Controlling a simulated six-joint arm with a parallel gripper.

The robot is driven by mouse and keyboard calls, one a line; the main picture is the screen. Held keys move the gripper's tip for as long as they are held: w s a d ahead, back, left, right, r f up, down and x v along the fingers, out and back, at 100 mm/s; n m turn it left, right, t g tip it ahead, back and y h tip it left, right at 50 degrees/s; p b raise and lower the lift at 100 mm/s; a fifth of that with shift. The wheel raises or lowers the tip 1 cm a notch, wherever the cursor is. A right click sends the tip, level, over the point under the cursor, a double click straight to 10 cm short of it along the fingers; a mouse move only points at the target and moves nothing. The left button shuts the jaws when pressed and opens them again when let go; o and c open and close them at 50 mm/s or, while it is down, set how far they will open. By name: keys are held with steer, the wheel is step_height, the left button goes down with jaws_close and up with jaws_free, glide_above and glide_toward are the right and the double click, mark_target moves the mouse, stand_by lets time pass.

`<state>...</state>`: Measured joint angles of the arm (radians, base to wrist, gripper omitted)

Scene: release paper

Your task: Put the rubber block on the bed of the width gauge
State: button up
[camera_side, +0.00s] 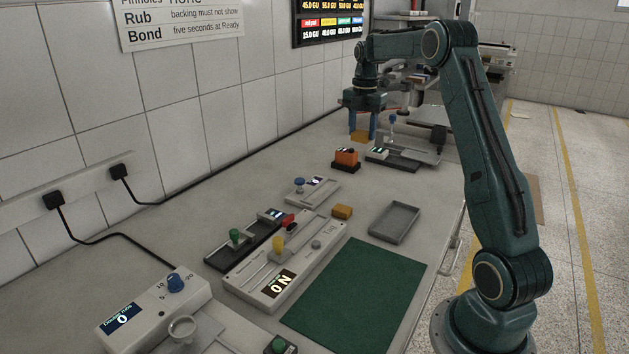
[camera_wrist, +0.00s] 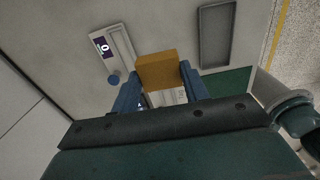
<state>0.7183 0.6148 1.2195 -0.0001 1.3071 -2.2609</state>
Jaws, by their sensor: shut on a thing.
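An amber block (camera_side: 359,136), which I take to be the rubber block, is held between the blue fingers of my gripper (camera_side: 362,130). In the wrist view the block (camera_wrist: 158,70) spans the gap between the two fingertips, and my gripper (camera_wrist: 158,80) is shut on it. The block is above the far part of the bench. No label marks the width gauge. A small pale device with a display and a blue knob (camera_side: 322,190) may be it; it also shows in the wrist view (camera_wrist: 120,45), to the left of the block.
A similar amber block (camera_side: 342,212) lies by the pale "NO" device (camera_side: 262,287). A grey tray (camera_side: 394,223) and green mat (camera_side: 350,300) are to the right. An orange box (camera_side: 346,158) and another gauge-like device (camera_side: 412,160) stand near my gripper. The dial device (camera_side: 150,312) is in front.

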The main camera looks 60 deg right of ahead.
steer(key=w+a, duration=1.1)
steer(key=a, duration=0.4)
steer(key=r, duration=0.2)
glide_above(257, 229)
step_height(257, 229, down, 16)
steer(key=shift+s+f, duration=0.1)
steer(key=shift+f, duration=2.1)
steer(key=o, duration=1)
steer(key=shift+f, duration=0.15)
